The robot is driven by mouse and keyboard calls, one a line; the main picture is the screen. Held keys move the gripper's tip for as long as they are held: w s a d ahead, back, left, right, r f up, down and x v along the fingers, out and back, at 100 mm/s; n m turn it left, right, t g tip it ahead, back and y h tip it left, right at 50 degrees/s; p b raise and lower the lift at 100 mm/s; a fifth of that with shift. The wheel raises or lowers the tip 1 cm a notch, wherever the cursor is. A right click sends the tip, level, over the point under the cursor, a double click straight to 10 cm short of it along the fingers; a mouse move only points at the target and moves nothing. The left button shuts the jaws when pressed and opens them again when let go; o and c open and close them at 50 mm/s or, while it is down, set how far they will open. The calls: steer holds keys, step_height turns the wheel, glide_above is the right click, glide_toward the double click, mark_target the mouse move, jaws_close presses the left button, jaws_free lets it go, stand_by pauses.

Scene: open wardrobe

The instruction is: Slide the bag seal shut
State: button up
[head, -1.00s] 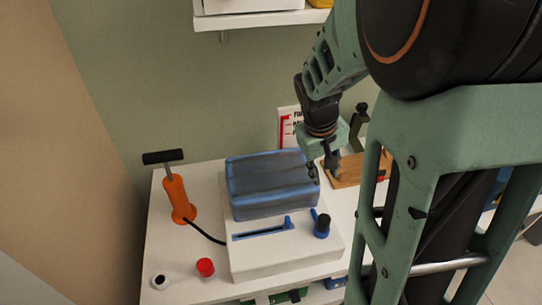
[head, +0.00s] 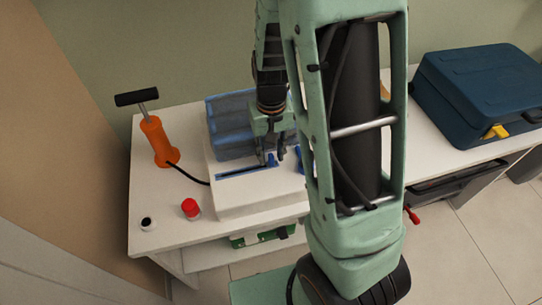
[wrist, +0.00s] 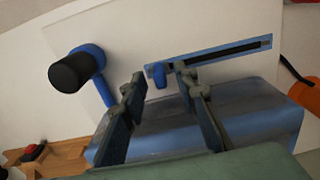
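The blue bag (head: 230,130) lies on the white board, a translucent block behind the seal track. The seal track (head: 235,173) is a blue strip with a dark slot; it also shows in the wrist view (wrist: 220,53). The blue slider tab (wrist: 159,75) stands at the track's left end in the wrist view, the right end in the head view. My gripper (head: 274,157) is over that end. In the wrist view my gripper (wrist: 162,82) is open, its fingertips either side of the tab with gaps visible. Whether they touch it is unclear.
A black-capped blue knob (wrist: 75,70) stands beside the track, mostly hidden by my arm in the head view. An orange pump (head: 157,140) with a hose, a red cap (head: 190,208) and a small black-topped white item (head: 147,223) are left. A blue case (head: 480,95) sits right.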

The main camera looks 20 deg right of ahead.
steer(key=shift+f, duration=0.65)
jaws_close()
